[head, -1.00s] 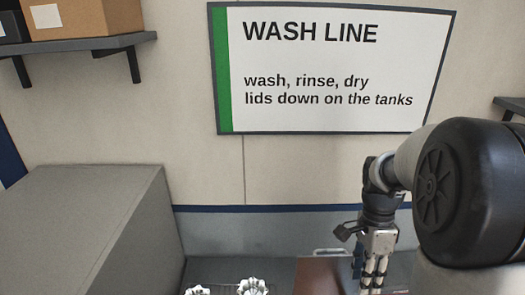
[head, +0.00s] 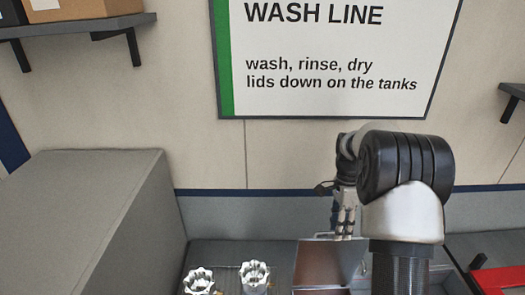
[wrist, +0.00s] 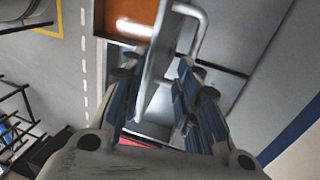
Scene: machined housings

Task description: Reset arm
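My gripper (head: 344,228) hangs with its fingers pointing down in the head view, over or in front of an open-topped tank area with a brown panel (head: 324,262). In the wrist view my gripper (wrist: 160,85) has its two blue-padded fingers apart. A grey bar-like handle (wrist: 197,30) and a panel edge show beyond and between the fingers; I see nothing clamped, though contact with the edge cannot be ruled out.
Two silver machined housings (head: 199,281) (head: 255,275) stand on a rack left of the brown panel. A large grey box (head: 85,220) is at left. A red item (head: 500,275) lies at right. A wall sign (head: 335,60) and shelf (head: 80,25) are behind.

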